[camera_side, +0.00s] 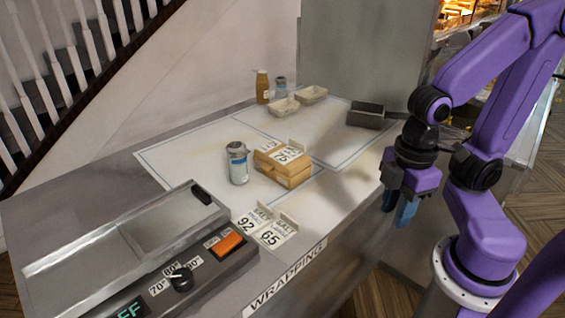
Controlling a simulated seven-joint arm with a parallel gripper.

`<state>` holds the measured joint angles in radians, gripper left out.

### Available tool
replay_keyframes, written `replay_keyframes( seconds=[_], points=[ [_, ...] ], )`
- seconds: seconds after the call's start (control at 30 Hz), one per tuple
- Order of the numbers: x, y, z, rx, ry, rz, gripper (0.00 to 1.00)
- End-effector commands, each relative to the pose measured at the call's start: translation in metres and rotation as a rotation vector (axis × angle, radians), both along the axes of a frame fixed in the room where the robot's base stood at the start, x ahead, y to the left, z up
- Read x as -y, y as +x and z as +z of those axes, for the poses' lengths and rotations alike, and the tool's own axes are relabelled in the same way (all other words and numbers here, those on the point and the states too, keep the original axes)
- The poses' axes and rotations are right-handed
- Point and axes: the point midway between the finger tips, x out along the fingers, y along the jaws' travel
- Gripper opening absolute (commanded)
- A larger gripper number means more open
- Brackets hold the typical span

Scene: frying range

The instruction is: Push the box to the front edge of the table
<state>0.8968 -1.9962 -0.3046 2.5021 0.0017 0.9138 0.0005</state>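The box (298,179) is a tan carton with a lid seam. It sits on the white-marked area of the table (350,232), near the middle of the side view. White number labels lie over its top. My gripper (399,211) points down to the right of the box, by the table's right edge. It is well apart from the box. Its two blue fingers look separated, with nothing seen between them.
A shaker jar (238,165) stands close left of the box. Number cards (266,230) stand in front. Paper trays (284,107), a brown bottle (262,87) and a dark metal tray (366,115) are farther back. A wrapping machine (150,262) fills the front left.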

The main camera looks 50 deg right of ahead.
Motion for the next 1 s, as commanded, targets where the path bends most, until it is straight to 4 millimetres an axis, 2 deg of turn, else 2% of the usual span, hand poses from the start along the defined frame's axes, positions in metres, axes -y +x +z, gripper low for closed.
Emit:
replay_keyframes(
  seconds=[0.27,0.3,0.37,0.47,0.57,0.73,1.0],
  points=[
    [0.000,0.000,0.000,0.000,0.000,0.000,0.33],
    [0.000,0.000,0.000,0.000,0.000,-0.001,0.20],
    [0.000,0.002,0.000,0.000,0.001,-0.008,0.01],
    [-0.003,0.011,-0.001,0.003,0.003,-0.048,0.00],
    [-0.007,0.031,-0.002,0.010,0.008,-0.128,0.00],
    [-0.012,0.079,-0.006,0.028,0.025,-0.320,0.00],
    [0.001,0.158,-0.016,0.062,0.046,-0.622,0.00]
  ],
)
